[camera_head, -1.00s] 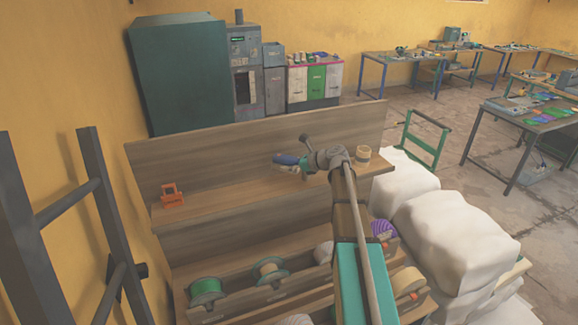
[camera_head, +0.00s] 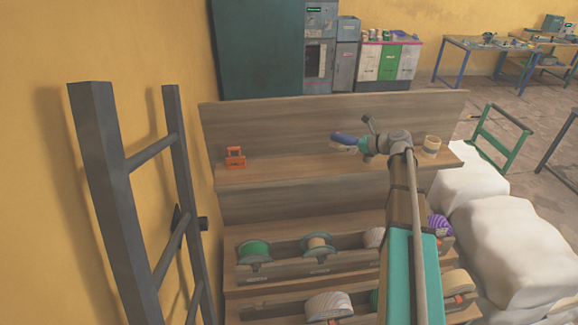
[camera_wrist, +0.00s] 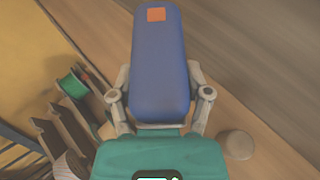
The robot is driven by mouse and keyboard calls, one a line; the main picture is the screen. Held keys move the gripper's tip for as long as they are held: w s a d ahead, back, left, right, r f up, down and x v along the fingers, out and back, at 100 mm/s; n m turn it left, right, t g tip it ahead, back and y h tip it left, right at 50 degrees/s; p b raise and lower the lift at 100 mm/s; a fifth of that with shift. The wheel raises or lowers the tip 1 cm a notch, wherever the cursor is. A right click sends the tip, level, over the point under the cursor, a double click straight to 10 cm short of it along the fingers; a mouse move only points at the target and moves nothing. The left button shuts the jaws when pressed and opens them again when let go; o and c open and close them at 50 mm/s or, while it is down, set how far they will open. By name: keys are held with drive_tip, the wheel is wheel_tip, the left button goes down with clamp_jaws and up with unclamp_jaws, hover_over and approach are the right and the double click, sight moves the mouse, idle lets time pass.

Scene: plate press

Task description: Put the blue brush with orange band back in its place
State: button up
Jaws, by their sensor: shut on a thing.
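The blue brush (camera_head: 345,137) is held by my gripper (camera_head: 362,146) over the top wooden shelf (camera_head: 290,174), with pale bristles on its underside. In the wrist view the brush (camera_wrist: 160,70) is a long blue body with an orange patch near its far end. The fingers of my gripper (camera_wrist: 160,100) close on it from both sides. Its bristles are hidden there. I cannot tell how far it is above the shelf.
An orange holder (camera_head: 235,157) stands on the left of the top shelf and a beige cup (camera_head: 431,146) on the right. Spools, such as a green one (camera_head: 254,251), fill lower bins. A dark ladder (camera_head: 120,200) is at left, white sacks (camera_head: 510,235) at right.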

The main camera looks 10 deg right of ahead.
drive_tip(key=s+a+r+n+g+p, duration=0.1)
drive_tip(key=s+a, duration=0.3)
drive_tip(key=a, duration=0.3)
drive_tip(key=s+a+r+n+g+y+p, duration=0.1)
drive_tip(key=s+a+r+p, duration=0.1)
drive_tip(key=s+a, duration=0.2)
drive_tip(key=s+a+r+n+g+y+p, duration=0.1)
drive_tip(key=s+a, duration=0.3)
drive_tip(key=a, duration=0.7)
drive_tip(key=shift+s+r+n+g, duration=0.2)
drive_tip(key=shift+r+n+g, duration=0.15)
drive_tip(key=shift+n+g, duration=0.2)
drive_tip(key=shift+d, duration=0.1)
drive_tip(key=w+f+b, duration=0.2)
drive_tip(key=w, duration=0.2)
drive_tip(key=w+a+f+b, duration=0.1)
drive_tip(key=w+f+b, duration=0.2)
drive_tip(key=w, duration=0.1)
drive_tip(key=w+f+b, duration=0.3)
drive_tip(key=w, duration=0.1)
drive_tip(key=shift+w+a+f, duration=0.2)
drive_tip(key=shift+a, duration=0.1)
drive_tip(key=shift+w+f+b, duration=0.35)
drive_tip(key=shift+w+a+f+b, duration=0.15)
drive_tip(key=shift+w+f+b, duration=0.3)
drive_tip(key=shift+f+b, duration=1.55)
